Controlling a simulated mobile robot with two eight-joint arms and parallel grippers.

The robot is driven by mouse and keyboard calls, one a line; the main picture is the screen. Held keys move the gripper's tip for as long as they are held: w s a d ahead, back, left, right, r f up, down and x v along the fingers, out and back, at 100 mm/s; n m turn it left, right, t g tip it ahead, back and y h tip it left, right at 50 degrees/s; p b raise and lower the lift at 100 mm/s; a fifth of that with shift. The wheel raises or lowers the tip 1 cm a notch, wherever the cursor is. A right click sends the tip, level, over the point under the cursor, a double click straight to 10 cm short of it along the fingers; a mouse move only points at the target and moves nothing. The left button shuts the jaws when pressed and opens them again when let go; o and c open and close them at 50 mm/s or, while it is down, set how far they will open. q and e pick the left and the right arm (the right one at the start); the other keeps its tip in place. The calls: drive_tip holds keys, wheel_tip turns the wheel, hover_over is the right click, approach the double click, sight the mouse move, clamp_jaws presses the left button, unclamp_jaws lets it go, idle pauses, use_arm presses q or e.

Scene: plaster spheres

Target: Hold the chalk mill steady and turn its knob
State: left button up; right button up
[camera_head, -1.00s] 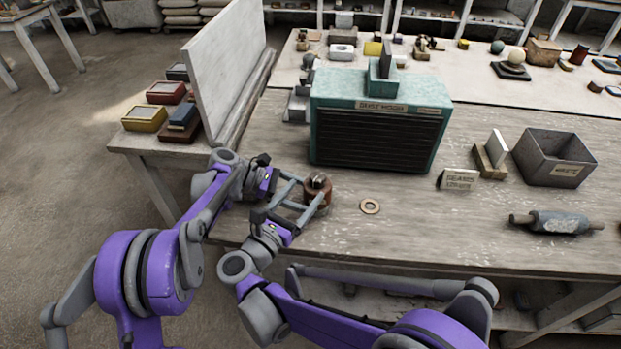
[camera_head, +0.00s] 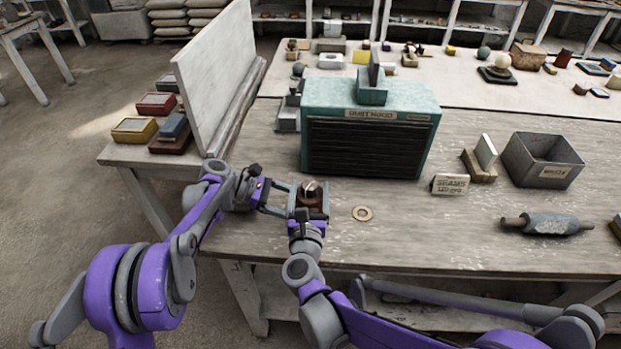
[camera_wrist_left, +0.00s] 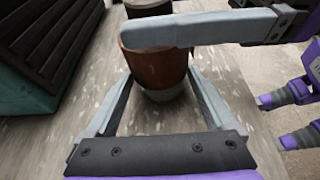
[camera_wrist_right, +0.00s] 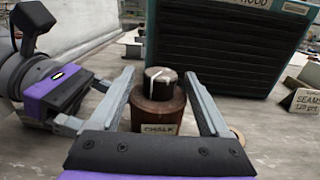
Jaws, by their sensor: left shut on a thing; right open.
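The chalk mill (camera_head: 312,203) is a brown cylinder with a dark, metal-topped knob (camera_head: 309,186), standing upright near the table's front edge. In the right wrist view its "CHALK" label (camera_wrist_right: 160,129) faces me, and a pale line marks the knob (camera_wrist_right: 160,76). My left gripper (camera_head: 287,198) comes from the left and is shut on the mill's body (camera_wrist_left: 158,68). My right gripper (camera_wrist_right: 158,80) is open, with its fingers on either side of the knob and upper body, apparently clear of them. One right finger crosses in front of the mill's top in the left wrist view.
A flat ring (camera_head: 362,214) lies just right of the mill. The teal dust hood (camera_head: 420,105) stands behind, with a "SEAMS" sign (camera_head: 450,184), a waste bin (camera_head: 540,160) and a roller (camera_head: 548,224) to the right. A pale board (camera_head: 215,75) leans upright behind my left arm.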

sight(310, 182)
drive_tip(key=shift+w, duration=2)
clamp_jaws()
